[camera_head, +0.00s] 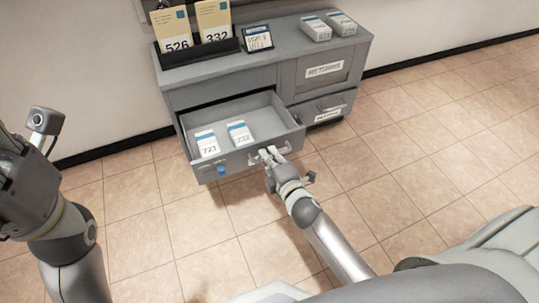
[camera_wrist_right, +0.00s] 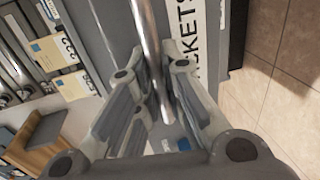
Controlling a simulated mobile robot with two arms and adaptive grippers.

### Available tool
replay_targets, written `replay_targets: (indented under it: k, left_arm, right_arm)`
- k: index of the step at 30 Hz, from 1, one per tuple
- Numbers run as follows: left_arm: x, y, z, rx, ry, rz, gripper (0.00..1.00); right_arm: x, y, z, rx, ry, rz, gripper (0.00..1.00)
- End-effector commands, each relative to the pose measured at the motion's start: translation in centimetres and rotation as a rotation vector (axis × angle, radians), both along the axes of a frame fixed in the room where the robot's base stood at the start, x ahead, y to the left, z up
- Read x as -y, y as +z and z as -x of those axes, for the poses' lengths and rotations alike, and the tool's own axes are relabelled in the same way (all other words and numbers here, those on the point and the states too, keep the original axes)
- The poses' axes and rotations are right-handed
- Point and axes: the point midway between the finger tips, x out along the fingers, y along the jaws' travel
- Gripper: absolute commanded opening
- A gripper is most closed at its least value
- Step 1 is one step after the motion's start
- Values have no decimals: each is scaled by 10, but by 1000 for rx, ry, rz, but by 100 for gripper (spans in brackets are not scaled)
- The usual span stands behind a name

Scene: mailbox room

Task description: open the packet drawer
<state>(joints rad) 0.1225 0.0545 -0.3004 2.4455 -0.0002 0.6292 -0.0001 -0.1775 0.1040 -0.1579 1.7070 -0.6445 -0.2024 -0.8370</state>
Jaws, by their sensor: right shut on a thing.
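The packet drawer (camera_head: 252,155) is grey and stands pulled out of the left side of the grey cabinet (camera_head: 225,75). Two white and blue packets, 721 (camera_head: 207,143) and a second one (camera_head: 239,133), lie inside it. My right gripper (camera_head: 268,156) is shut on the metal bar handle (camera_wrist_right: 146,35) on the drawer's front. In the right wrist view the bar runs between the fingers (camera_wrist_right: 160,85), beside a white label ending in "KETS" (camera_wrist_right: 188,40). My left arm is at the left edge of the head view; its fingertips do not show.
A closed drawer (camera_head: 322,107) and a panel labelled "RETURNS" (camera_head: 324,70) are at the right of the cabinet. On top stand a dark holder (camera_head: 198,50) with cards 526 and 332, a small sign (camera_head: 257,39) and two packets (camera_head: 316,28). The tiled floor in front is clear.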

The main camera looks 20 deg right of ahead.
Motion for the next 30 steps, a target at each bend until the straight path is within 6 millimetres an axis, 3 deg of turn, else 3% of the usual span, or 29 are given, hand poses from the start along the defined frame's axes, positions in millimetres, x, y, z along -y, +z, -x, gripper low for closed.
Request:
replay_targets:
  k: [2, 3, 5, 17, 23, 30]
  left_arm:
    - [0, 0, 0, 0, 0, 0, 40]
    - [0, 0, 0, 0, 0, 0, 40]
    - [0, 0, 0, 0, 0, 0, 40]
    - [0, 0, 0, 3, 1, -1, 40]
    - [0, 0, 0, 1, 1, -1, 40]
    - [0, 0, 0, 1, 0, -1, 40]
  right_arm:
    - [0, -1, 0, -2, 0, -1, 0]
    - [0, -1, 0, -2, 0, -1, 12]
    - [0, -1, 0, -2, 0, -1, 19]
    - [0, 0, 4, -1, 0, 0, 19]
    - [1, 5, 31, -3, 0, 1, 19]
    - [3, 14, 76, -5, -1, 0, 19]
